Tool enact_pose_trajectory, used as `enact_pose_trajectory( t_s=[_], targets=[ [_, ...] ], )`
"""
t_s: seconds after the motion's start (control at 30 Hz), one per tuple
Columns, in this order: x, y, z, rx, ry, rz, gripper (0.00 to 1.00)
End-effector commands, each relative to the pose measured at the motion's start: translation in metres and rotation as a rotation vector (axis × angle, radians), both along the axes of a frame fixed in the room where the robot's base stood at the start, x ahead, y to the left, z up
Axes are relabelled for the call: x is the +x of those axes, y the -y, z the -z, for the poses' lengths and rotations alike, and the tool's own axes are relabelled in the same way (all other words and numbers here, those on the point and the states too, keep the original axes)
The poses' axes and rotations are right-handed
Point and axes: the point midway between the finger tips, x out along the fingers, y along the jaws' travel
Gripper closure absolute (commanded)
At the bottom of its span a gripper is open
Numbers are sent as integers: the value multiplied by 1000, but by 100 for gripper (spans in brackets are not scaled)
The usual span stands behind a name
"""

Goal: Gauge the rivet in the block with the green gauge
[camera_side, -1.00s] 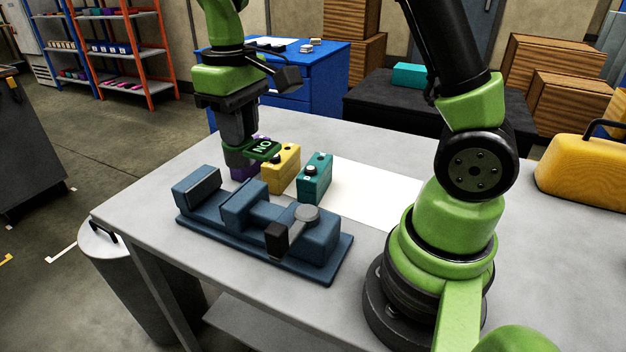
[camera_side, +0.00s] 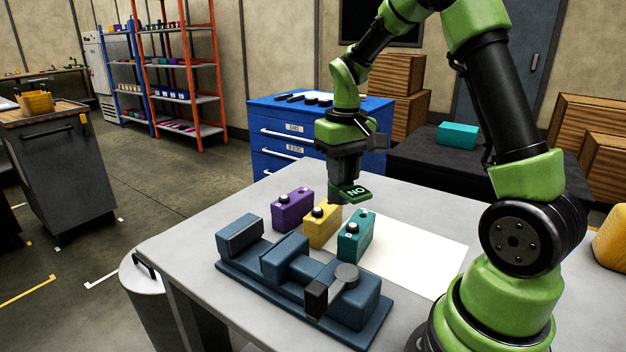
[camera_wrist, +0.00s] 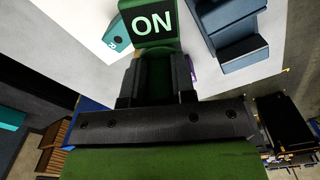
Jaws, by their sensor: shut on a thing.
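Three blocks stand in a row on the table: purple (camera_side: 290,213), yellow (camera_side: 322,233) and teal (camera_side: 357,242). Each has a dark round rivet-like head on top. The gauge appears apart from all of them. Which block is the task's cannot be told.
A dark blue clamp-like jig (camera_side: 285,268) with a grey round knob lies in front of the blocks. A white sheet (camera_side: 420,250) lies to their right on the grey table (camera_side: 175,245). A blue drawer cabinet (camera_side: 275,155) stands behind.

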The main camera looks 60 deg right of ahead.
Motion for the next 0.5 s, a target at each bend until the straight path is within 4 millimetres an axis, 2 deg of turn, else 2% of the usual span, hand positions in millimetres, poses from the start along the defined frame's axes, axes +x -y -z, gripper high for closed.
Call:
enact_pose_trajectory(
  t_s=[0.03,0.1,0.2,0.5],
  targets=[
    [-6,12,2,1,0,44,100],
    [-11,22,3,1,1,82,100],
    [-15,30,6,0,2,110,100],
    [-16,31,31,2,-1,114,100]
  ],
)
